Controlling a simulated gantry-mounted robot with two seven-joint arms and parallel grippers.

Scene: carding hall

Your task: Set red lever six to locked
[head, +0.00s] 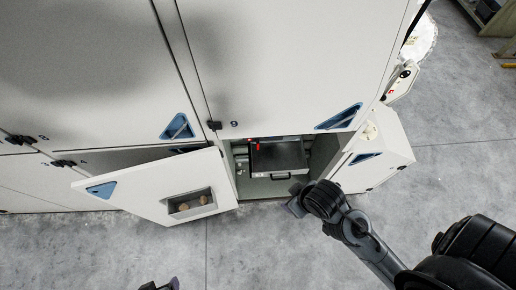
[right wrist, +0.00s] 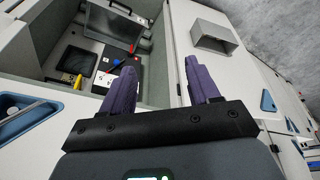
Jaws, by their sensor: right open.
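A small red lever (head: 258,147) shows inside the open cabinet compartment, by the back of a dark-topped box. My right gripper (head: 294,206) is just outside the compartment's lower right corner. Its purple fingers (right wrist: 160,66) are apart with nothing between them, pointing towards the opening. A dark piece at the bottom edge of the head view (head: 160,284) looks like my left gripper, mostly cut off.
The cabinet door (head: 150,185) stands open to the left of the compartment, with a small recessed tray on it. The dark-topped box (head: 278,156) has a handle in front. A yellow item (right wrist: 78,80) lies in the compartment. The grey floor in front is clear.

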